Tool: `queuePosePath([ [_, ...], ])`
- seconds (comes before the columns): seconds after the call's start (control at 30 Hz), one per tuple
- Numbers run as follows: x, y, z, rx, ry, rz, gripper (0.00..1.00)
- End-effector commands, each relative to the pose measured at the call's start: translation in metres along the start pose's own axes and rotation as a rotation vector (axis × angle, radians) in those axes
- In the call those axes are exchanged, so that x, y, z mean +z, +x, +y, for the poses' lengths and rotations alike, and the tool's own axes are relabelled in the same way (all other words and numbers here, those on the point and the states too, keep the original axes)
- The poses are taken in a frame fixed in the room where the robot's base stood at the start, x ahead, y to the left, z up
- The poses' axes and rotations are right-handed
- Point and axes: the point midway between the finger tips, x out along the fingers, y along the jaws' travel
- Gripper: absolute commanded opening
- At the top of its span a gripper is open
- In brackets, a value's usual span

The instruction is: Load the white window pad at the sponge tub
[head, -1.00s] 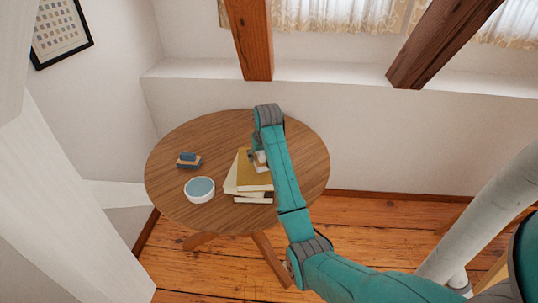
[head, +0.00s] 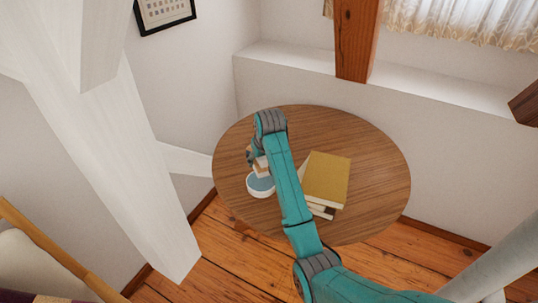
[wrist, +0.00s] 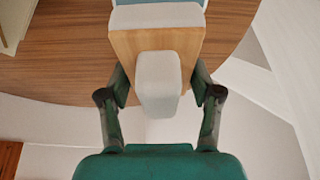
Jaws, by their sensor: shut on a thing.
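The white window pad has a wooden back (wrist: 125,45), a pale pad face (wrist: 157,15) and a pale grip (wrist: 158,85). My gripper (wrist: 160,88) is shut on it, one finger on each side. In the head view the pad (head: 261,163) shows just beside my arm, over or at the rear of the sponge tub. The sponge tub (head: 260,190) is a white round bowl with a blue inside, partly hidden by the pad and arm. Whether the pad touches the blue is unclear. A blue strip shows beyond the pad in the wrist view.
The tub stands on a round wooden table (head: 375,190). A stack of books with a mustard cover (head: 327,178) lies right of my arm. A white timber brace (head: 110,150) stands at left. The table's right side is clear.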

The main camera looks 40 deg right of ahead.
Motion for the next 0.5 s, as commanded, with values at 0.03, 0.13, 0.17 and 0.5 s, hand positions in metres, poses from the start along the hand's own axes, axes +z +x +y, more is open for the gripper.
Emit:
queuePosePath([
  [0.03,0.001,0.002,-0.001,-0.001,-0.002,0.0,0.36],
  [0.13,0.003,0.006,-0.001,-0.001,-0.002,0.0,0.36],
  [0.17,0.004,0.009,-0.001,-0.001,-0.002,-0.001,0.36],
  [0.5,0.017,0.038,-0.001,-0.001,-0.001,-0.001,0.36],
])
